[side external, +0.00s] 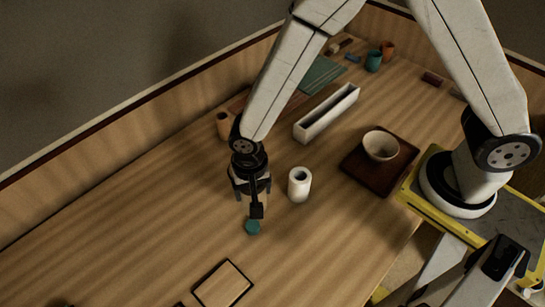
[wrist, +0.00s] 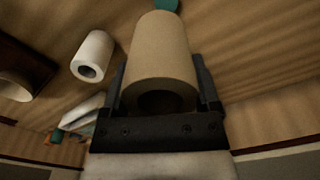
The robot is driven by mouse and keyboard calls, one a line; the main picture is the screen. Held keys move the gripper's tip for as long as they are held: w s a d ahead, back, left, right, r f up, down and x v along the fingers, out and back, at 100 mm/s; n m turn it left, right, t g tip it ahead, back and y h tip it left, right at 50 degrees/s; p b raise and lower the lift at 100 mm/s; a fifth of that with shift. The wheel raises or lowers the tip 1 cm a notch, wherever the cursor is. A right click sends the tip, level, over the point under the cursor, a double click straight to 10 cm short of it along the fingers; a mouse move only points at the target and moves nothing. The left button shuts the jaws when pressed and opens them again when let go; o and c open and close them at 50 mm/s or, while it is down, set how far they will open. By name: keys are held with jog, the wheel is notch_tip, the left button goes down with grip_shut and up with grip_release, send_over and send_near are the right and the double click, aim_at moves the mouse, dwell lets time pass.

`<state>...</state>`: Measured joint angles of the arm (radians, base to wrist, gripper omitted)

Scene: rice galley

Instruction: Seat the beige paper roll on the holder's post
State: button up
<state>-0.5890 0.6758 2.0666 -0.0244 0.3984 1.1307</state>
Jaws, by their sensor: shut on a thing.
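The beige paper roll (wrist: 160,52) is between the two fingers of my gripper (wrist: 165,95) in the wrist view, its open hollow end towards the camera. In the side view my gripper (side external: 249,200) points down over the table, and the roll is mostly hidden by the fingers and blends with the wood. A small teal round piece (side external: 252,227), which looks like the holder, shows just below the fingertips. A bit of teal (wrist: 166,4) also shows beyond the roll's far end. No post is visible, and I cannot tell whether the roll touches the holder.
A white roll (side external: 299,185) stands upright close by on the right. A dark tray (side external: 357,172) with a bowl (side external: 381,145) lies farther right. A long white box (side external: 322,118) and a brown cylinder (side external: 223,125) are behind. A dark-edged square (side external: 222,284) lies in front.

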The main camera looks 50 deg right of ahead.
jog(key=w+d+r+m, duration=0.3)
jog(key=w+d+r, duration=0.2)
jog(key=w, duration=0.3)
jog(key=w+d+r+m, duration=0.3)
jog(key=w+d+r, duration=0.2)
jog(key=w, duration=0.3)
jog(key=shift+w+d+r, duration=0.15)
jog(key=shift+d+r, duration=0.1)
jog(key=shift+r, duration=0.3)
jog(key=shift+f, duration=0.15)
jog(key=shift+f, duration=2.35)
jog(key=shift+f, duration=0.65)
jog(key=shift+f, duration=0.4)
jog(key=shift+f, duration=0.35)
jog(key=shift+f, duration=0.3)
jog(key=shift+f, duration=1.25)
dwell(0.4)
